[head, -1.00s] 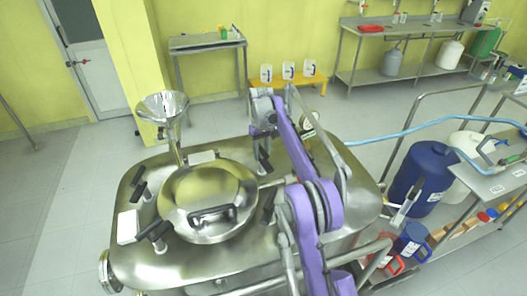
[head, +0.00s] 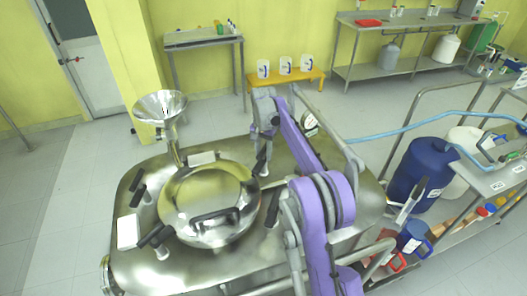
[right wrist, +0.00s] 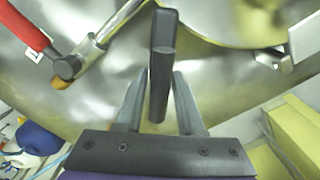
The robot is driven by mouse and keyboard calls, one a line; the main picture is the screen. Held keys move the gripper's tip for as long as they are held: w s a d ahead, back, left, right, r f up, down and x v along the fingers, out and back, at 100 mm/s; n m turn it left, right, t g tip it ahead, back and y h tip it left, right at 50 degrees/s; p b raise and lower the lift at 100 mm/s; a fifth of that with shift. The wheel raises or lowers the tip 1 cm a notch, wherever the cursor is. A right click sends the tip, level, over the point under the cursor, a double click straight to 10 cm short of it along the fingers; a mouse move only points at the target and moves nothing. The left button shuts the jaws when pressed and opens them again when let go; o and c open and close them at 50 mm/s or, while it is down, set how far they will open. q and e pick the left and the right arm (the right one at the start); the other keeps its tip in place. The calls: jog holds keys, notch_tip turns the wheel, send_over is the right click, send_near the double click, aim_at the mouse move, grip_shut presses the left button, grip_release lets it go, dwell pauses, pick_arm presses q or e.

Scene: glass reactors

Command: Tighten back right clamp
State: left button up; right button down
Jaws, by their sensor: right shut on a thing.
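The back right clamp (head: 262,161) stands beside the round steel lid (head: 185,195) of the reactor, its black handle pointing up. My right gripper (head: 264,137) reaches to this clamp from behind. In the right wrist view, the fingers of my right gripper (right wrist: 157,84) are on either side of the black clamp handle (right wrist: 161,95), shut on it. The front right clamp (head: 272,208), front left clamp (head: 155,239) and back left clamp (head: 138,191) stand around the lid. The clamp's lower part is hard to make out. My left gripper is out of view.
A steel funnel (head: 161,106) rises behind the lid. A light blue hose (head: 400,128) runs to the right. A blue drum (head: 418,175) and a steel cart (head: 505,185) stand at the right. The floor behind the reactor is open.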

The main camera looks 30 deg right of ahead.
aim_at(263, 149)
jog(key=m, duration=0.3)
jog(key=shift+m, duration=0.3)
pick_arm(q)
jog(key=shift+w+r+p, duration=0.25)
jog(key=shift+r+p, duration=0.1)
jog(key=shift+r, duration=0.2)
pick_arm(e)
jog(key=shift+m, duration=1.6)
jog(key=c, duration=0.8)
grip_release()
jog(key=shift+o, duration=0.2)
notch_tip(263, 149, up, 11)
jog(key=shift+f+p, duration=0.15)
jog(key=shift+p, duration=0.45)
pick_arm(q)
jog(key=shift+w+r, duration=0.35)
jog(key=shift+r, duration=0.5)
